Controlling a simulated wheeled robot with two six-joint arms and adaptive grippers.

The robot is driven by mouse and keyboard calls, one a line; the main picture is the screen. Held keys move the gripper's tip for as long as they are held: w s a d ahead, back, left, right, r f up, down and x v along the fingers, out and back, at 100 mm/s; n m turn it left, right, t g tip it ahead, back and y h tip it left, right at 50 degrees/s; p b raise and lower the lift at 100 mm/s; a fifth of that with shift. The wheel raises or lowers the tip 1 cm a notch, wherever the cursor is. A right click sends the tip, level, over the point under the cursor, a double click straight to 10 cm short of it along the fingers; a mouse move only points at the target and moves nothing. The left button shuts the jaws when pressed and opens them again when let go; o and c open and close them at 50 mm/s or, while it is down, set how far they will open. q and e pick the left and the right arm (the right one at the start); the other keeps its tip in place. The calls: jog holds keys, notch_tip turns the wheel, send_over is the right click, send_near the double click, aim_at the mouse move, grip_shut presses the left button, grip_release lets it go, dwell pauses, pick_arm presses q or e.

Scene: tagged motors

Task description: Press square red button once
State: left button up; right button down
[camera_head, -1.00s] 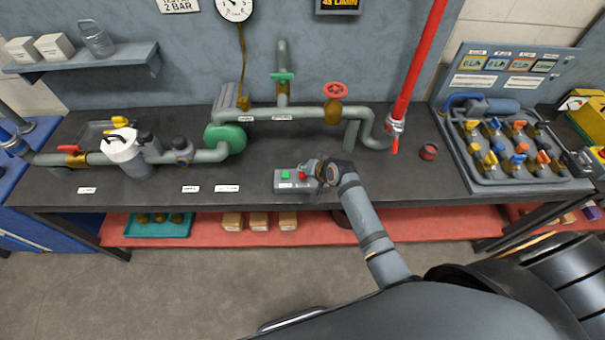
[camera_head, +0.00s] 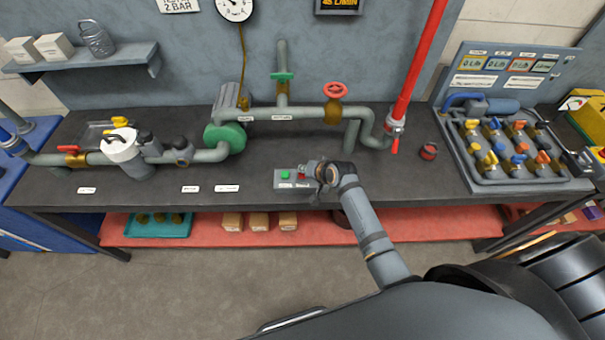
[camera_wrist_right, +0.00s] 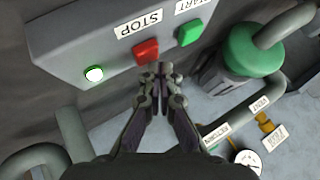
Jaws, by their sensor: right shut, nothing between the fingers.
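The square red button (camera_wrist_right: 146,51) sits on a grey control box (camera_wrist_right: 100,40) beside a label reading STOP. In the head view the red button (camera_head: 302,174) shows only in part, and the box (camera_head: 286,185) stands at the bench's front edge. A square green button (camera_wrist_right: 190,32) labelled START is next to it. My right gripper (camera_wrist_right: 157,72) is shut and empty, its fingertips just by the red button's edge in the wrist view; I cannot tell whether they touch it. In the head view my right gripper (camera_head: 311,170) partly covers the box's right end. My left gripper is not in view.
A round lit lamp (camera_wrist_right: 94,74) is on the box. Pipes with a green pump (camera_head: 226,136) and a red valve wheel (camera_head: 336,91) stand behind. A valve panel (camera_head: 530,175) is at the right.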

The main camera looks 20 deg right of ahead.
jog(key=shift+f, duration=0.55)
dwell(0.9)
jog(key=shift+r+p, duration=0.8)
jog(key=shift+r, duration=0.1)
notch_tip(320, 180, up, 5)
jog(key=p, duration=0.5)
jog(key=shift+r, duration=0.1)
dwell(0.5)
